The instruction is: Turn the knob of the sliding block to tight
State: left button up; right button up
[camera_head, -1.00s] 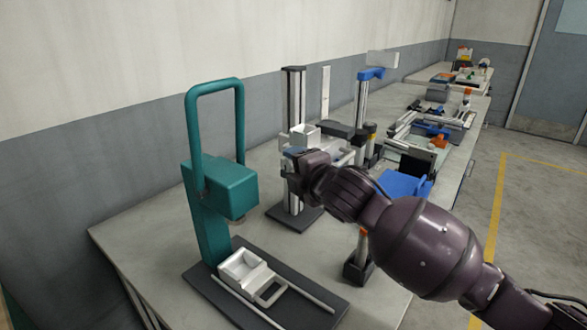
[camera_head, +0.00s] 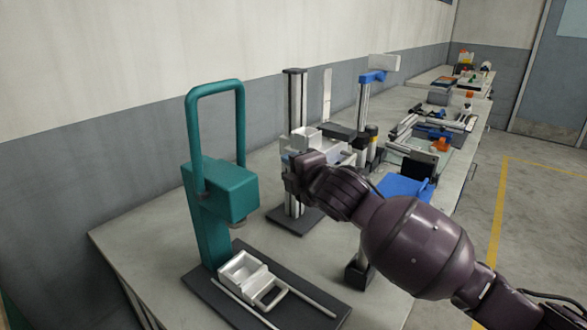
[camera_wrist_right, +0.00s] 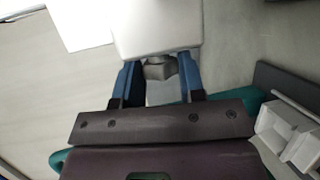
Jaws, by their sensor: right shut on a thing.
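The sliding block (camera_head: 306,138) is pale and box-like and sits on an upright metal column (camera_head: 294,100) in the head view. Its pale body (camera_wrist_right: 157,27) fills the top middle of the right wrist view. A small dark grey knob (camera_wrist_right: 160,72) sits below the body, between my two blue fingers. My right gripper (camera_wrist_right: 159,66) is shut on this knob. In the head view, my right gripper (camera_head: 293,168) is at the block's near side and hides the knob and fingertips. The knob's turn marking cannot be read. My left gripper is not in view.
A teal press (camera_head: 217,195) with a tall handle stands left of the gripper. A white tray (camera_head: 240,270) lies at its base. A blue-topped stand (camera_head: 362,115) and other fixtures stand behind and right. The near-left tabletop (camera_head: 140,235) is clear.

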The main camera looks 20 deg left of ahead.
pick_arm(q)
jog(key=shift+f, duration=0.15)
pick_arm(e)
jog(key=shift+f, duration=0.15)
jog(key=shift+f+m+t+y+b, duration=0.3)
jog(key=shift+m+t+y+b, duration=0.15)
jog(key=shift+t+y, duration=0.25)
pick_arm(q)
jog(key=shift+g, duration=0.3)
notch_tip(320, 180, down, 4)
jog(key=b, duration=0.4)
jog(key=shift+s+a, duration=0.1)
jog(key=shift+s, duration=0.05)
pick_arm(e)
jog(key=m+t+y, duration=0.2)
jog(key=t, duration=0.1)
jog(key=shift+f, duration=0.3)
jog(key=shift+r+t, duration=0.15)
jog(key=shift+t, duration=0.15)
jog(key=o, duration=0.8)
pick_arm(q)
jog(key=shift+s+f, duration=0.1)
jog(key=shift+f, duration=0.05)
pick_arm(e)
jog(key=shift+o, duration=0.6)
